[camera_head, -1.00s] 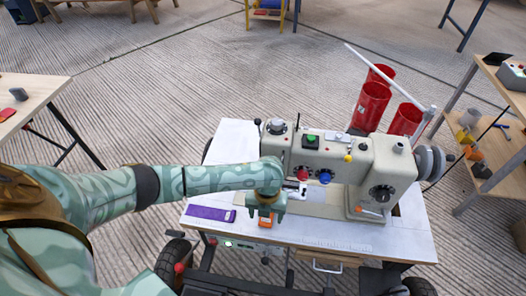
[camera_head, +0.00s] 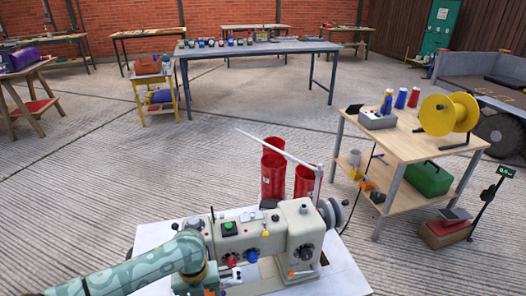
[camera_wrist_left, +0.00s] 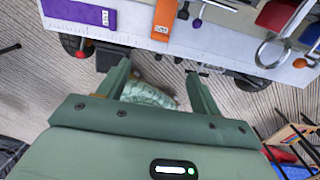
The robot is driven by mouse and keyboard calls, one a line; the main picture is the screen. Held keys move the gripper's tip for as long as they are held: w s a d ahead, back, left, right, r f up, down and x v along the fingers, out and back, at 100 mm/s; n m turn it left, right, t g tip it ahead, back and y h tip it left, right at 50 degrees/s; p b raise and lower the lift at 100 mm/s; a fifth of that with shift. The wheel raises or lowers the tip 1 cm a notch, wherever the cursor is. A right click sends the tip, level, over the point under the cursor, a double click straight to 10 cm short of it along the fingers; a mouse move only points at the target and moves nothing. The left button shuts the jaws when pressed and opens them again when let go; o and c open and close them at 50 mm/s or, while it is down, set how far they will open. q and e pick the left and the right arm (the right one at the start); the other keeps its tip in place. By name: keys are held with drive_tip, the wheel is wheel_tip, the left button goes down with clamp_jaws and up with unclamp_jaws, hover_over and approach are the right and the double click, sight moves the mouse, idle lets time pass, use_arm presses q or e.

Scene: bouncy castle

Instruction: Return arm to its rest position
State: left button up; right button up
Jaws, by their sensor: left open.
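My left arm (camera_head: 150,268), green and camouflage-patterned, reaches in from the lower left to the left end of a cream sewing machine (camera_head: 262,236). Its gripper is mostly cut off by the bottom edge of the head view. The fingertips point at the near edge of the white sewing table (camera_wrist_left: 222,40). A purple strip (camera_wrist_left: 80,12) and an orange piece (camera_wrist_left: 166,18) lie on the table beyond the fingers. My right gripper is not in view.
Red cylindrical bins (camera_head: 273,175) stand behind the machine. A wooden shelf table (camera_head: 395,140) with a yellow reel (camera_head: 449,114) is at right. A long blue-grey table (camera_head: 262,47) stands farther back. Open floor (camera_head: 110,190) lies to the left.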

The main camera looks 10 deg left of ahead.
use_arm(q)
drive_tip(key=s+a+f+n+t+p, duration=0.15)
drive_tip(key=s+f+n+p, duration=0.45)
drive_tip(key=s+f+n, duration=0.95)
drive_tip(key=s+f+n+g+p, duration=0.1)
drive_tip(key=s+n, duration=1)
drive_tip(key=s, duration=2.4)
wheel_tip(320, 180, down, 3)
drive_tip(key=p, duration=0.3)
drive_tip(key=shift+s+d+r+n, duration=0.15)
drive_tip(key=shift+s+r+n, duration=0.05)
drive_tip(key=shift+n, duration=0.15)
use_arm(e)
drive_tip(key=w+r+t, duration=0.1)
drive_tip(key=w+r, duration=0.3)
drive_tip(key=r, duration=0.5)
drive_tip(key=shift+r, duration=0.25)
use_arm(q)
drive_tip(key=shift+g, duration=0.25)
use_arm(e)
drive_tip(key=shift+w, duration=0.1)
